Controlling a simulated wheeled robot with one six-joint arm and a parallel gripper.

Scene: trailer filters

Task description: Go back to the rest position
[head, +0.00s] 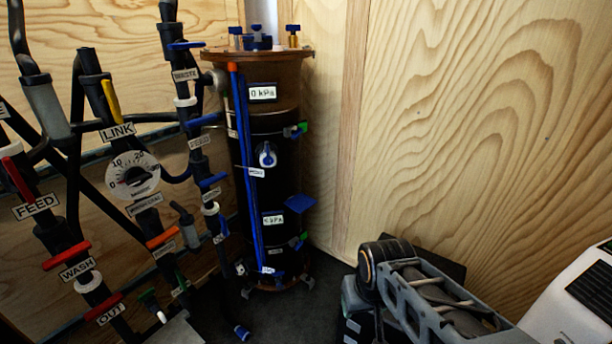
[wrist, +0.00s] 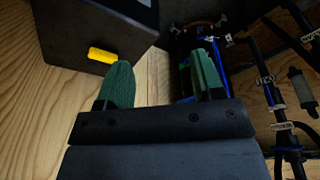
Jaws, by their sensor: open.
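My gripper (wrist: 158,88) shows in the wrist view with its two green fingers spread apart and nothing between them. Wooden wall shows behind the gap between the fingers. In the head view my arm is folded at the lower right, and the gripper itself cannot be made out there. The tall dark filter column (head: 270,190) with a copper-coloured top stands left of my arm, apart from it. Part of the column's blue piping also shows behind the right finger in the wrist view.
Dark pipes with labelled valves, such as the red wash valve (head: 67,255) and the yellow link valve (head: 111,101), fill the left side. A dark box (wrist: 95,35) with a yellow part (wrist: 103,55) is near the left finger. Bare plywood wall (head: 480,120) is at right.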

